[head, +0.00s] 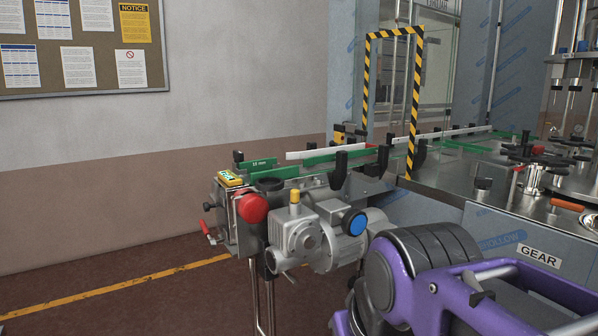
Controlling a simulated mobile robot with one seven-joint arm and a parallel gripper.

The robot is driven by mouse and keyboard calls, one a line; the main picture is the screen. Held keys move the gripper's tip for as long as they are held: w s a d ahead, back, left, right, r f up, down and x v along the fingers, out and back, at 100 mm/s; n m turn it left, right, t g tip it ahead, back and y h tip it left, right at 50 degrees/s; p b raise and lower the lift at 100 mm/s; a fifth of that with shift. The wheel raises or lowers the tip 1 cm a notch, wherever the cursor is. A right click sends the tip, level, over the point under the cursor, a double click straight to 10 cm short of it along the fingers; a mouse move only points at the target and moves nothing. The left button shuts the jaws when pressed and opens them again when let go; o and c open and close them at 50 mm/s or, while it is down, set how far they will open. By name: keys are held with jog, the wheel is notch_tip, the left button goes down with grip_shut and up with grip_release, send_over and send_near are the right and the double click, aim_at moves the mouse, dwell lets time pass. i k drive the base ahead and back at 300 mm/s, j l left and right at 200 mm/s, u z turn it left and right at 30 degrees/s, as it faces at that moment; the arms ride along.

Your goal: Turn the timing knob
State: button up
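No knob carries a readable timing label, so I cannot tell which one is the timing knob. My purple and black arm (432,278) fills the lower right, right of and below the blue-faced knob. My gripper's fingers are not in view.
The conveyor with green guide rails (315,158) runs back to the right. A yellow-black striped frame (415,95) stands over it. A steel machine table (480,185) holds fixtures and tools at right. The brown floor (130,297) at left is clear.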

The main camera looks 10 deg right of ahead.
aim_at(482, 183)
jog(key=i+l+z, duration=0.15)
jog(key=i+z, duration=0.75)
jog(key=i+l, duration=0.65)
